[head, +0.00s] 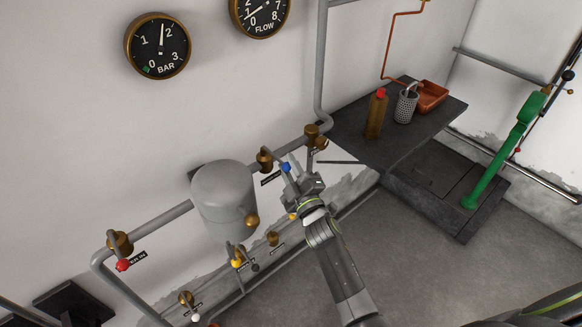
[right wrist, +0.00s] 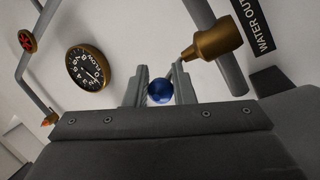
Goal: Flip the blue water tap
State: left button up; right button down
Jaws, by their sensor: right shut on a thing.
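The blue water tap has a round blue knob (head: 285,167) at the end of a grey lever, by a brass valve body (head: 265,160) on the grey wall pipe. My right gripper (head: 289,174) is at the knob and shut on it. In the right wrist view the blue knob (right wrist: 160,91) sits between the two fingers of the gripper (right wrist: 159,88), with a brass valve part (right wrist: 214,42) and a "WATER OUT" label (right wrist: 254,24) to the right. My left gripper is not in view.
A grey tank (head: 224,193) stands left of the tap on the pipe. A red-knobbed valve (head: 122,265) is further left. A dark shelf (head: 437,122) at right holds a brown bottle (head: 376,115), a perforated cup (head: 406,106) and an orange tray (head: 432,95). A green lever (head: 505,150) stands far right.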

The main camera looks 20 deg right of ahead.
jog(key=shift+a+r, duration=0.25)
jog(key=shift+r, duration=0.2)
jog(key=c, duration=1.5)
grip_release()
jog(key=shift+a, duration=0.15)
jog(key=shift+o, duration=1.2)
jog(key=shift+a, duration=0.45)
jog(key=shift+s+d+f, duration=0.15)
jog(key=shift+d+f, duration=0.05)
jog(key=shift+d, duration=0.25)
jog(key=shift+s+d+f, duration=0.1)
jog(key=shift+s+f, duration=0.05)
jog(key=shift+s, duration=0.15)
jog(key=v, duration=1.6)
jog(key=shift+s+a, duration=0.25)
jog(key=shift+s, duration=0.05)
